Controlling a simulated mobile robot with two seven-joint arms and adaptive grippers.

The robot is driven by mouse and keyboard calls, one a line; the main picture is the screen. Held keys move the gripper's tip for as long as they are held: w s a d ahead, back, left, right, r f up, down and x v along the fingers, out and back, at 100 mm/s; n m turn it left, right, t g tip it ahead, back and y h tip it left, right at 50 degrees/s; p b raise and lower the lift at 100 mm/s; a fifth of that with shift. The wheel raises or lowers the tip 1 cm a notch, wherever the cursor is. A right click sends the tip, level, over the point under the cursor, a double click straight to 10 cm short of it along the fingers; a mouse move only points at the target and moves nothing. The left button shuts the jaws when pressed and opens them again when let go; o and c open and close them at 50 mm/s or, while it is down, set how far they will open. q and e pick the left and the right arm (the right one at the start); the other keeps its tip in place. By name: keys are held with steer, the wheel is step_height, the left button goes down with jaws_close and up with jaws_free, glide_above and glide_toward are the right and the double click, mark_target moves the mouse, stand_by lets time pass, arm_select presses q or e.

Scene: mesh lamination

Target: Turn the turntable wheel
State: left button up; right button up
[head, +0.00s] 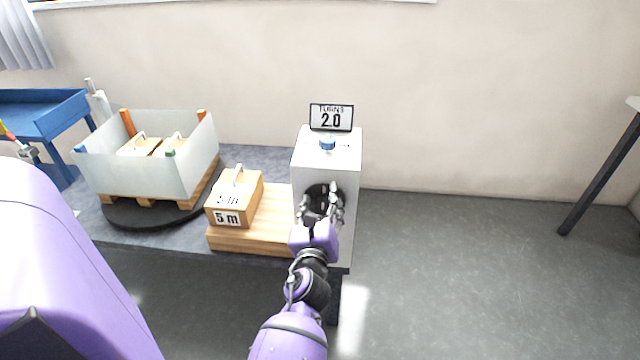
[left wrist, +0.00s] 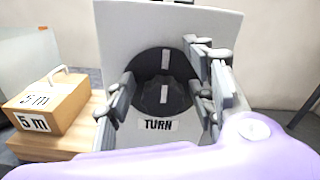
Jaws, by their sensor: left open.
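The black turning wheel (head: 322,189) is on the front face of a grey box (head: 347,150), partly hidden by my left gripper in the head view. In the left wrist view the wheel (left wrist: 160,67) shows a white mark near its top and a TURN label (left wrist: 158,125) below. My left gripper (head: 321,203) is open in front of the wheel, its fingers to either side of the hub; I cannot tell whether they touch. A sign (head: 331,118) on the box reads TURNS 2.0. The black round turntable (head: 150,215) is at the left, under a pallet. My right gripper is not in view.
A translucent-walled crate (head: 130,172) with wooden blocks inside stands on the turntable. A wooden 5 m block (head: 236,198) sits on a wooden board (head: 270,225) left of the box. A blue table (head: 45,115) is far left.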

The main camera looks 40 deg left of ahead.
mark_target(320, 179)
arm_select(q)
step_height(320, 179, up, 8)
steer(key=shift+s+f, duration=0.1)
steer(key=shift+f, duration=0.15)
stand_by(0.5)
